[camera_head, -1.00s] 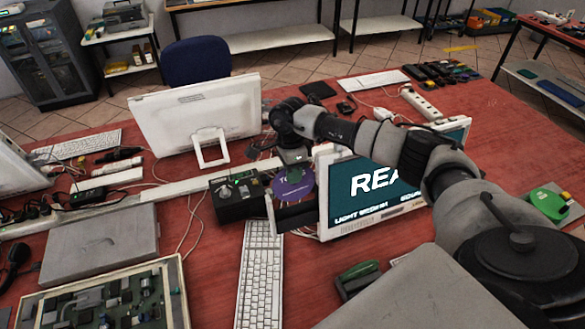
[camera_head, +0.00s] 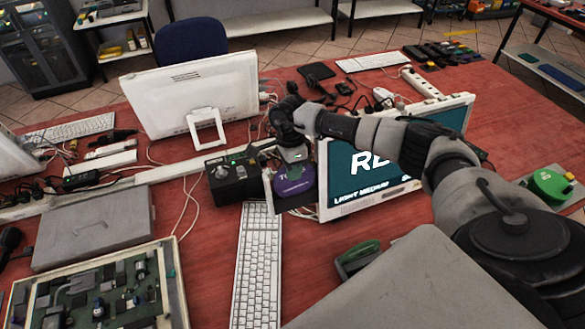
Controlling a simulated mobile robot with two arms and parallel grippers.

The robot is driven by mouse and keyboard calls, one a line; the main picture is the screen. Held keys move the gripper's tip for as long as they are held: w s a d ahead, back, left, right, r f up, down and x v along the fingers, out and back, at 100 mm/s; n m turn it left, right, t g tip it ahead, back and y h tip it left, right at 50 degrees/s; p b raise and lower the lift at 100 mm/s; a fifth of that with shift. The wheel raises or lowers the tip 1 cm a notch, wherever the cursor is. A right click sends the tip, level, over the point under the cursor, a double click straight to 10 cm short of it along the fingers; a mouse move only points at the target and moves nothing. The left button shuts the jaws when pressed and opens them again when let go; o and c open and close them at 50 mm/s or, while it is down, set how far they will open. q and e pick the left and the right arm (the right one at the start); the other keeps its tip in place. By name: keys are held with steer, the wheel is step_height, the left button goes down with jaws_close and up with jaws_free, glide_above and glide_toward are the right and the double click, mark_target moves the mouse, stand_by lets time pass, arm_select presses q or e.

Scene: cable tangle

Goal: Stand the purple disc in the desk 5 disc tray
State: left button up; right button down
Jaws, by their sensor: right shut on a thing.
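The purple disc (camera_head: 294,184) with pale lettering is near the middle of the head view. My right gripper (camera_head: 292,168) reaches in from the right, points down and is shut on the disc's upper part. The disc looks roughly upright. Just below it is a dark holder with a pale upright side (camera_head: 268,190), which looks like the disc tray. The disc's lower part overlaps this holder in the view; I cannot tell whether it is seated in it or touching. The fingertips are small and partly hidden. My left gripper is out of view.
A black box with knobs (camera_head: 235,180) stands close on the left, a monitor (camera_head: 345,180) close on the right. A white keyboard (camera_head: 257,265) lies in front. A green item (camera_head: 360,250) and a circuit-board case (camera_head: 178,290) are nearer. Bare red desk lies between keyboard and green item.

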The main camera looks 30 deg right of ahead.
steer(key=shift+f, duration=0.1)
steer(key=c, duration=1.2)
jaws_free()
steer(key=b+v, duration=0.3)
steer(key=v, duration=0.7)
steer(key=shift+r, duration=0.4)
